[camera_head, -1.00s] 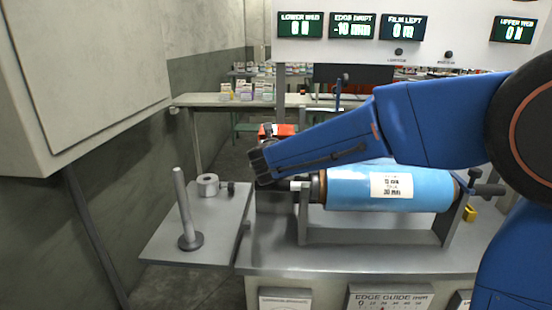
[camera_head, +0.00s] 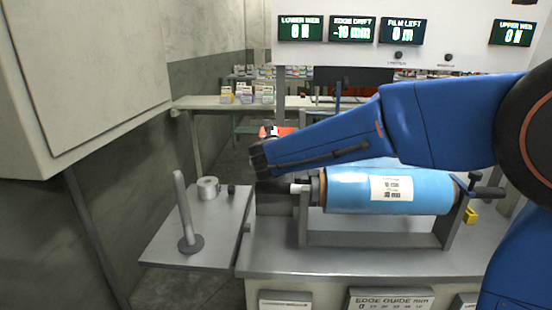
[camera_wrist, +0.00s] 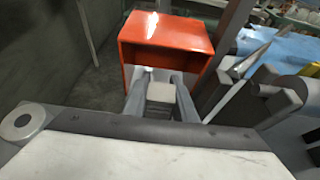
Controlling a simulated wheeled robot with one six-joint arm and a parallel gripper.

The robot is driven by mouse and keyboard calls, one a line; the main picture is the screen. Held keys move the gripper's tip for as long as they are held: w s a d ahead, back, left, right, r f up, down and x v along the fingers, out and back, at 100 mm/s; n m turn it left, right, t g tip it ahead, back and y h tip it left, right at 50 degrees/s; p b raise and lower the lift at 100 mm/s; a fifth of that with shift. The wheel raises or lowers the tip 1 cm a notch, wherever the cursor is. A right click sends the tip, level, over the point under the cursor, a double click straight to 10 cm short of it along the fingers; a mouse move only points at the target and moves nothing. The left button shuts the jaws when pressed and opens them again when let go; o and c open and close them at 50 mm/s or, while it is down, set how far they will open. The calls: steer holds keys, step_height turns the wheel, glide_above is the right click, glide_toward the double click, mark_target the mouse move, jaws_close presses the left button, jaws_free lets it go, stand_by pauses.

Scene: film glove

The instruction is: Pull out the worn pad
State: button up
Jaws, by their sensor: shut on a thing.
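My gripper (camera_wrist: 153,95) shows in the wrist view with two grey fingers closed on a small pale grey block, which I take to be the worn pad (camera_wrist: 160,92). The fingers hide its sides. In the head view my gripper (camera_head: 259,160) is just above and left of the left end of the blue film roll (camera_head: 350,190). The pad itself is hidden there, and I cannot tell whether it is clear of its seat.
An orange-red open box (camera_wrist: 166,42) lies just beyond my fingers in the wrist view. A grey side shelf (camera_head: 165,245) on the left bears an upright post (camera_head: 182,205) and a small roll (camera_head: 208,187). The roll's grey stand (camera_head: 304,220) is close on the right.

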steer(key=shift+r, duration=1.95)
steer(key=shift+r, duration=0.15)
